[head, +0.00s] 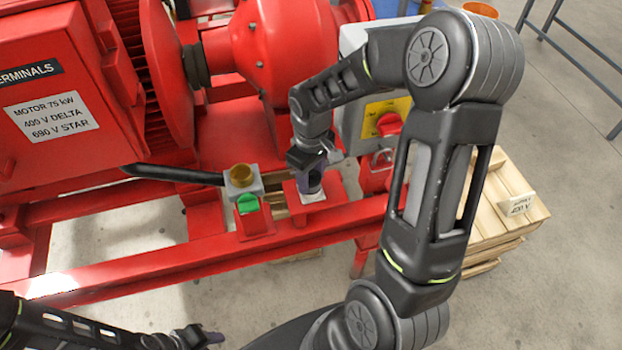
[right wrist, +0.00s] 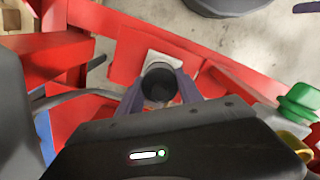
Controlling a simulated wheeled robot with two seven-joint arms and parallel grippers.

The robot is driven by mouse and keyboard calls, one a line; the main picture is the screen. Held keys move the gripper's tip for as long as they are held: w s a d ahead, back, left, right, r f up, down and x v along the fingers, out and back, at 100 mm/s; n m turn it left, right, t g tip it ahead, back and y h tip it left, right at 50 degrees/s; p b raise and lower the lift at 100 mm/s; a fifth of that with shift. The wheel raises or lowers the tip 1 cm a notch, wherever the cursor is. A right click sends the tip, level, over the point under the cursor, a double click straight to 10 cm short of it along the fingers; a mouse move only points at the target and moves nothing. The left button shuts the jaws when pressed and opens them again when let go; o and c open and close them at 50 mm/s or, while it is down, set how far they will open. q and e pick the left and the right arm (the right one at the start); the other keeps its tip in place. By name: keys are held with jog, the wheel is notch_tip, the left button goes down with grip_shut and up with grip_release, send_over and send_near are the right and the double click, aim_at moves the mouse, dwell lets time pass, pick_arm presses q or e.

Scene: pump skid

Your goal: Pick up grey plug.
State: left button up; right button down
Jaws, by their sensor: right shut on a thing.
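The grey plug (right wrist: 158,84) shows in the right wrist view as a dark, round-ended cylinder between my right gripper's two fingers. In the head view my right gripper (head: 309,176) points down over a red bracket on the skid and is shut on the plug, mostly hiding it. A pale square plate (head: 312,196) lies directly below the plug on the bracket. I cannot tell whether the plug touches the plate. My left gripper (head: 196,337) is low at the left of the head view, away from the plug; its jaw opening is unclear.
Left of the plug, a grey socket box (head: 241,184) has a brass-coloured round cap, a green flap (head: 248,203) and a black cable (head: 172,173). A red rotary switch (head: 388,124) is at the right. A wooden crate (head: 500,205) with a sign stands farther right. The red motor (head: 75,90) fills the left.

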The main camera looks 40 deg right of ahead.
aim_at(312, 174)
jog(key=shift+r, duration=0.55)
jog(key=shift+s+a+r, duration=0.1)
jog(key=shift+s+r, duration=0.15)
jog(key=shift+r, duration=0.35)
jog(key=shift+s+a+r, duration=0.1)
jog(key=shift+s+r, duration=0.1)
jog(key=shift+r, duration=0.35)
jog(key=s+a+b, duration=0.2)
jog(key=s+b, duration=0.2)
jog(key=s, duration=0.4)
jog(key=s+a+b, duration=0.3)
jog(key=s+b, duration=0.2)
jog(key=s, duration=0.3)
jog(key=shift+a, duration=0.3)
